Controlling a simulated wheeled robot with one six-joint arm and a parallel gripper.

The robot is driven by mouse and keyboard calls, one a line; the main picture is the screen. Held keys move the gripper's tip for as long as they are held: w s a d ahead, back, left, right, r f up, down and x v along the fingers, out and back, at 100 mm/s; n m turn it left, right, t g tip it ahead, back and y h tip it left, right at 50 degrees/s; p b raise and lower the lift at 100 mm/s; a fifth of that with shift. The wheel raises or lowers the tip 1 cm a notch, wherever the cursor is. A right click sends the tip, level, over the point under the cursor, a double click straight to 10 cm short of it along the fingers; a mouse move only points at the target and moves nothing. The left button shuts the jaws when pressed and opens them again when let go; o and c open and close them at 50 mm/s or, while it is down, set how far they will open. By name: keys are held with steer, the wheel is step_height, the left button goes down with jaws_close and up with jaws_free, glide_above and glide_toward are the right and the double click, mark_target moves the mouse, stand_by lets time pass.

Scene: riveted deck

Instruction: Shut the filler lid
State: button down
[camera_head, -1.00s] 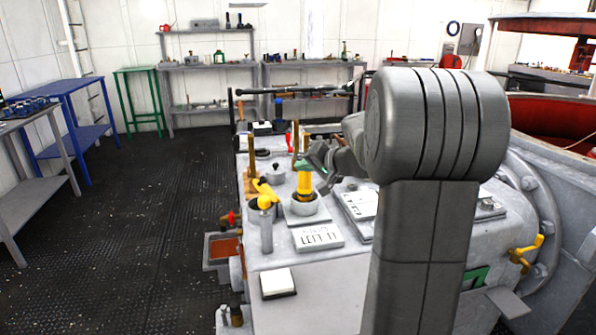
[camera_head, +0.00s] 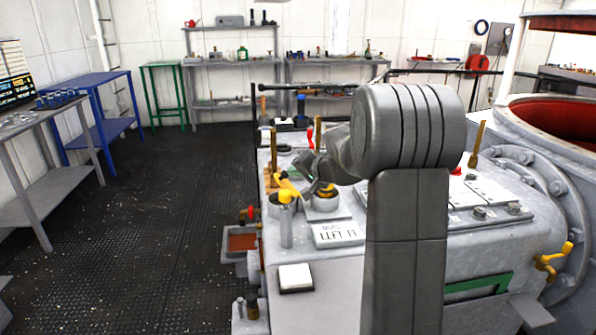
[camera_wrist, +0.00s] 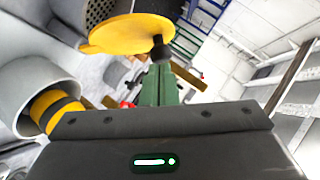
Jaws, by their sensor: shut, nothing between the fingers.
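The yellow round filler lid (camera_wrist: 130,34) is at the top of the wrist view, beside a grey neck with a perforated strainer (camera_wrist: 98,12). The lid stands at an angle to the neck, and I cannot tell how far open it is. A dark round knob (camera_wrist: 159,48) sits at the lid's edge. My gripper (camera_wrist: 160,68) has green fingers, shut and empty, with the tips right at that knob; I cannot tell whether they touch. In the head view the yellow lid (camera_head: 284,184) shows tilted above its neck, and my wrist partly hides the area.
A second grey neck (camera_head: 324,206) holds a yellow-and-black piece (camera_wrist: 52,107). A label plate (camera_head: 338,234) and a white pad (camera_head: 295,277) lie nearer. Dark floor (camera_head: 170,210) is clear on the left.

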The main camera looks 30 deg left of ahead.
steer(key=shift+s+a+f+b, duration=0.15)
steer(key=shift+s+a+b, duration=0.1)
steer(key=shift+b, duration=0.25)
steer(key=shift+s+a+b, duration=0.2)
steer(key=shift+a+b, duration=0.05)
steer(key=shift+b, duration=0.05)
steer(key=shift+w+d, duration=0.1)
